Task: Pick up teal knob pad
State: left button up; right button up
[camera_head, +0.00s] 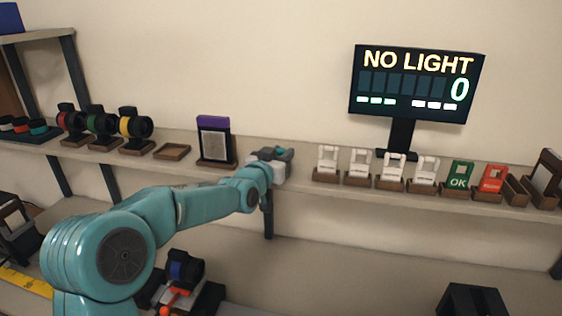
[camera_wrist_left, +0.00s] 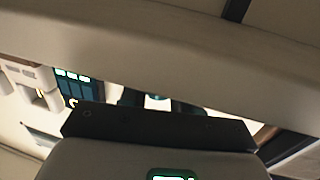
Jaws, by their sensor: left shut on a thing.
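A small round piece with a teal band (camera_head: 38,128) sits at the right end of a dark tray (camera_head: 22,139) on the far left of the shelf. Beside it are similar pieces with orange and red. My left gripper (camera_head: 283,157) is at the shelf right of the purple-topped frame, far to the right of the teal piece. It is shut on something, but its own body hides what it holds. In the left wrist view a dark bar (camera_wrist_left: 155,130) crosses the picture, and the fingertips are not clear. My right gripper is not in view.
The shelf also holds red, green and yellow-marked black units (camera_head: 134,126), an empty wooden tray (camera_head: 172,151), a purple-topped frame (camera_head: 214,140), and several white cards (camera_head: 392,168). A green OK card (camera_head: 459,175) and red card (camera_head: 492,178) follow. A screen (camera_head: 415,84) reads NO LIGHT 0.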

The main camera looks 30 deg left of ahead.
aim_at(282, 150)
pick_arm(q)
jog(key=shift+r, duration=0.1)
notch_tip(282, 150, up, 9)
jog(key=shift+d+b, duration=0.1)
jog(key=shift+b, duration=0.2)
notch_tip(282, 150, up, 11)
jog(key=p, duration=0.4)
jog(key=shift+s+f, duration=0.15)
jog(key=shift+f, duration=0.05)
